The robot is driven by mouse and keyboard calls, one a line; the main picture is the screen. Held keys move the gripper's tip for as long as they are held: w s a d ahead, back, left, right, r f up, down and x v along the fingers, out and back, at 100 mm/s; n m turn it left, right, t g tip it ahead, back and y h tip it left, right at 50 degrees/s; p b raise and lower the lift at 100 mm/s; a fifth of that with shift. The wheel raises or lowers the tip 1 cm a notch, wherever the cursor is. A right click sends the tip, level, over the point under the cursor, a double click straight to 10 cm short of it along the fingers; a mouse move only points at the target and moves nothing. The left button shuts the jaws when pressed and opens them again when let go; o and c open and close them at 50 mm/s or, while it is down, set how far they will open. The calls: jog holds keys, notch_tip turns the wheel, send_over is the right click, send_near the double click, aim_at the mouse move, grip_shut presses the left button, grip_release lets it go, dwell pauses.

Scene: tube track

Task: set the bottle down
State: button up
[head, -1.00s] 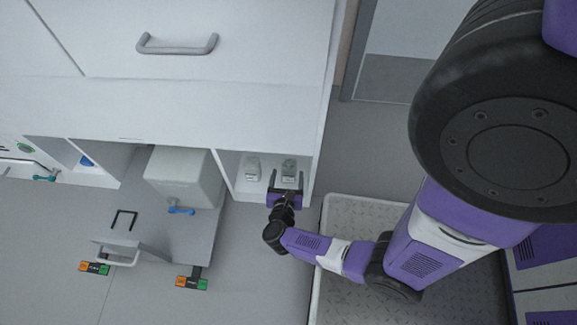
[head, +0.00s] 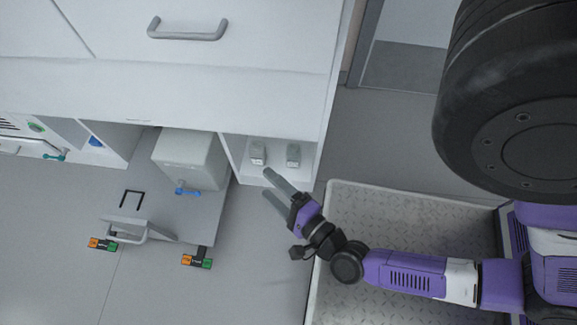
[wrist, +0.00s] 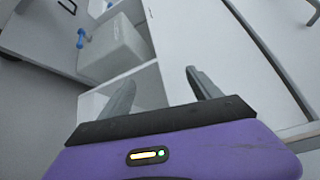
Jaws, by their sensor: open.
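My gripper (head: 268,184) is open and empty, just in front of the cubby and nearer the left bottle. Its two fingers point up and left. In the wrist view the open fingers (wrist: 160,88) show with nothing between them, and I cannot make out either bottle there. I cannot tell which bottle the task means.
A grey box (head: 190,160) with a blue tap stands on a low wheeled cart (head: 165,213) left of the cubby. The white drawer cabinet (head: 200,85) overhangs the cubby (head: 308,172). Grey floor is free in front of the cubby.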

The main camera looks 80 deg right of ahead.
jog(key=s+a+r+n+y, duration=0.2)
jog(key=a+r+n+y, duration=0.2)
jog(key=n, duration=0.9)
jog(key=s+a+r+n+y, duration=0.3)
jog(key=a+r+n+y, duration=0.1)
jog(key=r+n, duration=0.7)
jog(key=n+y, duration=0.1)
jog(key=n, duration=0.2)
jog(key=shift+s+a+r+t+y, duration=0.15)
jog(key=shift+s+r+t+y, duration=0.15)
jog(key=shift+t, duration=0.1)
jog(key=shift+r, duration=0.1)
